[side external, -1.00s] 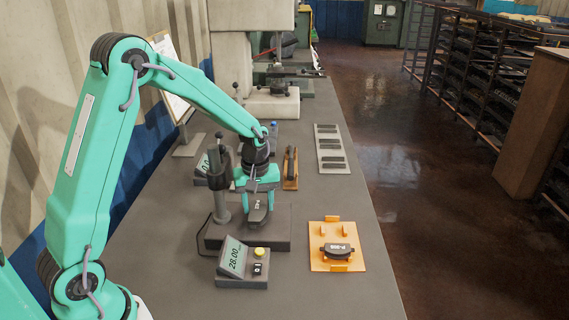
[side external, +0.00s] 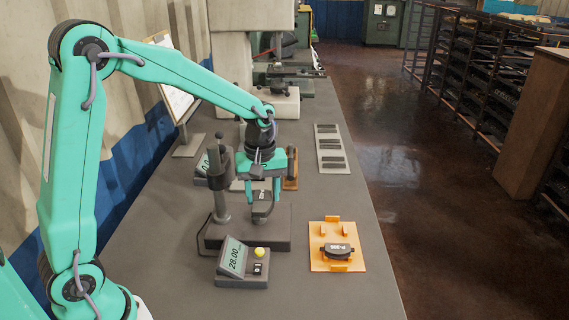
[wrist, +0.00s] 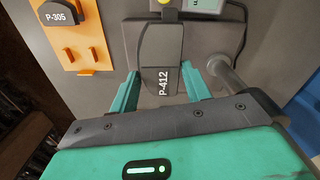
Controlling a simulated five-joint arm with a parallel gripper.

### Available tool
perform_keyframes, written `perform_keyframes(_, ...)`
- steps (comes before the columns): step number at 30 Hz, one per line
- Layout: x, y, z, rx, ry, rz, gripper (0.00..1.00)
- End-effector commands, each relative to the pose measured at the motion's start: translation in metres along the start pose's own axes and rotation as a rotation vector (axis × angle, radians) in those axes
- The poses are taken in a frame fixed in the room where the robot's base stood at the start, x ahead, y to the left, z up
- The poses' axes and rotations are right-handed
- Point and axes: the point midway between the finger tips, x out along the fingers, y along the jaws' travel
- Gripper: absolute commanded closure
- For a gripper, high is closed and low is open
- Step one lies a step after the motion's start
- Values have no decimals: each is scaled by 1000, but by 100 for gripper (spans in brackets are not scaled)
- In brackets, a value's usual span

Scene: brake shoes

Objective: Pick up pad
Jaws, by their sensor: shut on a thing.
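The dark grey pad marked P-412 (wrist: 161,68) stands between the two teal fingers of my gripper (wrist: 160,90) in the wrist view. In the side view my gripper (side external: 262,197) is shut on the pad (side external: 262,210), over the dark base of the gauge stand (side external: 220,238). The pad's lower end is close to the base, and I cannot tell whether it is clear of it. Another dark pad marked P-305 (side external: 338,250) lies on the orange fixture (side external: 318,264) to the right.
The gauge stand's post (side external: 221,190) rises just left of my gripper. A display box reading 28.00 (side external: 242,265) with a yellow button is in front. A grey tray with several dark pads (side external: 331,148) lies farther back. The bench's right strip is mostly clear.

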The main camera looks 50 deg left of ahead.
Motion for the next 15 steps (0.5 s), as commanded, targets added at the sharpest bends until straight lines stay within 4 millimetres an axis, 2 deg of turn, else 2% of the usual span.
perform_keyframes(6,-23,7,37,3,1,3,88)
perform_keyframes(15,-39,11,63,1,-1,2,88)
